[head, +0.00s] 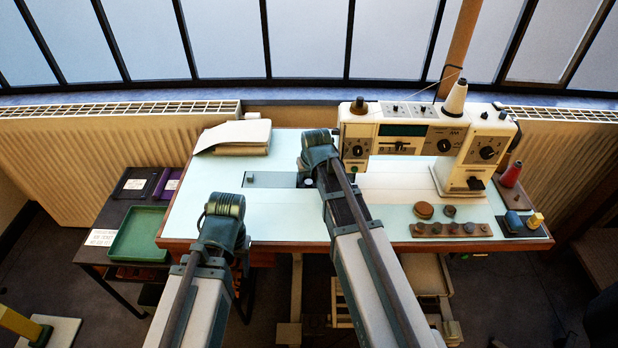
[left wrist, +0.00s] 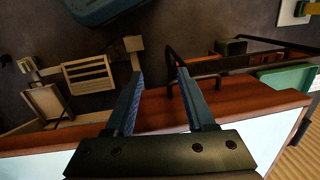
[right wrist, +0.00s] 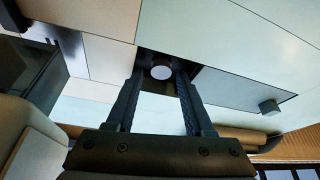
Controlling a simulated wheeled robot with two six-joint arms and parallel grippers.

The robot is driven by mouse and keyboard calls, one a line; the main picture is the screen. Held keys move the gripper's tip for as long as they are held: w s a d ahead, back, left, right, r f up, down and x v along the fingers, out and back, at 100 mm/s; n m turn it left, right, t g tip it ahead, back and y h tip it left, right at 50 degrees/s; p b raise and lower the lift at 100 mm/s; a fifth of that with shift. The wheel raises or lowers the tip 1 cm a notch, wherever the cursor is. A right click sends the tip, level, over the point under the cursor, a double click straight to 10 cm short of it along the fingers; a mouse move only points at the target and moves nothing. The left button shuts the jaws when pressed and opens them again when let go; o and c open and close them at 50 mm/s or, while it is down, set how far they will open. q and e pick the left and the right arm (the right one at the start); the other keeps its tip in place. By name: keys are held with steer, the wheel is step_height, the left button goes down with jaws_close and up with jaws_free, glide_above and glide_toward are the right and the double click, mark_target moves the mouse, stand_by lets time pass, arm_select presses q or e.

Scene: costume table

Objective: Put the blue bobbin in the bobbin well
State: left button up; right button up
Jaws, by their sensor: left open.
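The bobbin well looks to be the dark rectangular opening (right wrist: 205,82) in the pale table top; it also shows in the head view (head: 284,180). My right gripper (right wrist: 159,73) points at this opening with its fingers apart. A small round piece with a pale face (right wrist: 161,72) shows between the fingertips, with gaps on both sides; I cannot tell whether it is a bobbin or part of the well. My left gripper (left wrist: 159,72) is open and empty at the table's front left edge. I cannot make out the blue bobbin for certain in any view.
A sewing machine (head: 425,138) stands at the right of the table. In front of it are a brown rack (head: 437,231) with several small pieces and a blue piece (head: 513,221). Folded cloth (head: 235,136) lies at the back left. A green tray (head: 138,235) is on the side table.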

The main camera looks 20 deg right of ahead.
steer(key=p+v, duration=0.7)
steer(key=shift+r, duration=0.25)
stand_by(0.3)
steer(key=s+a+r+n+g+p, duration=0.2)
steer(key=s+a, duration=0.4)
steer(key=s, duration=0.4)
steer(key=s+a+r+n+g+h+p, duration=0.1)
steer(key=s+a+n+g+p, duration=0.1)
steer(key=s+a, duration=0.5)
steer(key=s+g+p, duration=0.1)
steer(key=s, duration=0.3)
steer(key=shift+r, duration=0.4)
steer(key=shift+a, duration=0.15)
